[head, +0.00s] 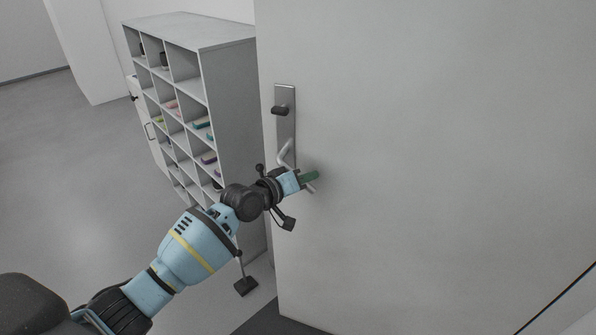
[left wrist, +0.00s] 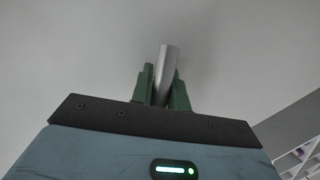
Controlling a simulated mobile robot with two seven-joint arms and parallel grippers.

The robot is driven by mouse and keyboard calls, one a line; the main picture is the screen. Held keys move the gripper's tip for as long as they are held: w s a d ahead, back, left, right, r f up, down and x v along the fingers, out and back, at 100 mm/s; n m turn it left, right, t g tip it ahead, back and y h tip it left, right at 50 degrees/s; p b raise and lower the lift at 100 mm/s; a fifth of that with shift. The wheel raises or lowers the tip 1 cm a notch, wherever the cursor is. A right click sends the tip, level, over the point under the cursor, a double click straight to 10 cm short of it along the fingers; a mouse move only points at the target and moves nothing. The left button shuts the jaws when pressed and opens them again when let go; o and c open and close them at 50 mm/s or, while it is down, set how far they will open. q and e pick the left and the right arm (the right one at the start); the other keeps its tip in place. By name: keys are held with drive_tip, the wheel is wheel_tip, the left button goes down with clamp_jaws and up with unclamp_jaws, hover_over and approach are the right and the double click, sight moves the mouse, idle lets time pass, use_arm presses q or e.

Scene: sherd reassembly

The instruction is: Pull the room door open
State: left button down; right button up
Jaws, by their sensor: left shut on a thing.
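The room door (head: 430,150) is a large pale grey panel filling the right of the head view. Near its left edge is a metal plate (head: 286,125) with a dark knob (head: 280,110) and a bent lever handle (head: 284,150) below it. My left gripper (head: 312,179) is at the lever, its green fingers on either side of it. In the left wrist view the gripper (left wrist: 162,88) is shut on the grey metal bar of the handle (left wrist: 166,62), which stands out between the fingers. My right gripper is not in view.
A grey shelf unit (head: 232,110) with several compartments holding small items stands just left of the door edge. Open grey floor (head: 70,180) lies to the left. A dark mat (head: 262,320) is at the door's foot.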

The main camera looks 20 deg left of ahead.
use_arm(q)
drive_tip(key=shift+s+a, duration=0.1)
drive_tip(key=shift+s, duration=0.25)
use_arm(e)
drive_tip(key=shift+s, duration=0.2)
use_arm(q)
drive_tip(key=shift+w+f, duration=0.1)
drive_tip(key=shift+w, duration=0.1)
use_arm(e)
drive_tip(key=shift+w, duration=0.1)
use_arm(q)
drive_tip(key=c, duration=1.4)
unclamp_jaws()
drive_tip(key=shift+a, duration=0.1)
drive_tip(key=shift+o, duration=0.2)
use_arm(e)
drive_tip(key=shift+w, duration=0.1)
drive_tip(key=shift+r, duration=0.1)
use_arm(q)
drive_tip(key=shift+s, duration=0.2)
drive_tip(key=v, duration=0.7)
drive_tip(key=shift+s+a+p, duration=0.2)
drive_tip(key=shift+p, duration=0.2)
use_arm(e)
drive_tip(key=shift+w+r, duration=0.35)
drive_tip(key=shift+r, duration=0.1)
